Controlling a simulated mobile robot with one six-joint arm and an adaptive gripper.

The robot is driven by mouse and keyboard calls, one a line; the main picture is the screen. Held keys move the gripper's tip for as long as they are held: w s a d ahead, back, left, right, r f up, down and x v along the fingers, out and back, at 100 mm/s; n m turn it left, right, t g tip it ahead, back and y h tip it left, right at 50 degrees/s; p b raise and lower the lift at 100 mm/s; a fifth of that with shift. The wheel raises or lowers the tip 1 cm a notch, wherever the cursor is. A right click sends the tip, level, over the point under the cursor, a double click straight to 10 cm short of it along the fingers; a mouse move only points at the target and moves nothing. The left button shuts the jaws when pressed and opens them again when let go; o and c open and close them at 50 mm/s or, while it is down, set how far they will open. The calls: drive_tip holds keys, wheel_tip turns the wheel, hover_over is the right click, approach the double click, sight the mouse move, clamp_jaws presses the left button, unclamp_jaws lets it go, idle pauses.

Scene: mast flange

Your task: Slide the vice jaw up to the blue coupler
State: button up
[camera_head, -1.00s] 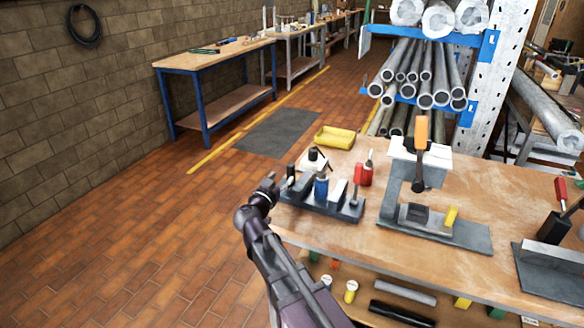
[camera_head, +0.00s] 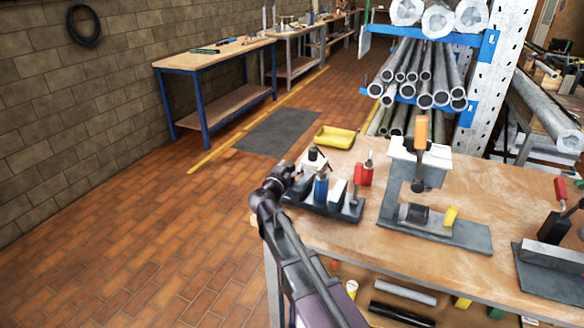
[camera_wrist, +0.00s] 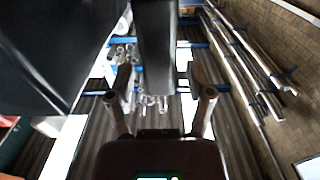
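A dark grey vice (camera_head: 338,212) lies on the wooden bench near its left edge. The blue coupler (camera_head: 321,188) stands upright in it. A light grey block, which may be a vice jaw (camera_head: 338,191), stands just right of the coupler, and a red-handled part (camera_head: 357,200) is at the right end. My gripper (camera_head: 285,176) is at the vice's left end and hides part of it; contact cannot be told. In the wrist view my gripper's two fingers (camera_wrist: 160,82) are apart, with a dark grey bar (camera_wrist: 156,40) showing between and beyond them.
A red bottle-like object (camera_head: 364,174) and a yellow tray (camera_head: 334,137) stand behind the vice. A press-like fixture (camera_head: 430,222) stands to its right. Racked pipes (camera_head: 420,78) are behind the bench. Open floor (camera_head: 150,245) lies left of the bench.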

sight(305, 182)
clamp_jaws()
drive_tip(key=shift+s+d, duration=0.3)
drive_tip(key=shift+d, duration=0.5)
drive_tip(key=shift+s+d, duration=0.3)
drive_tip(key=shift+d, duration=0.55)
drive_tip(key=shift+s+d, duration=0.3)
drive_tip(key=shift+d, duration=0.5)
drive_tip(key=shift+o, duration=0.8)
unclamp_jaws()
drive_tip(key=shift+d, duration=0.1)
drive_tip(key=shift+s+a, duration=0.15)
drive_tip(key=shift+a, duration=0.05)
drive_tip(key=v, duration=1.1)
drive_tip(key=shift+s, duration=0.35)
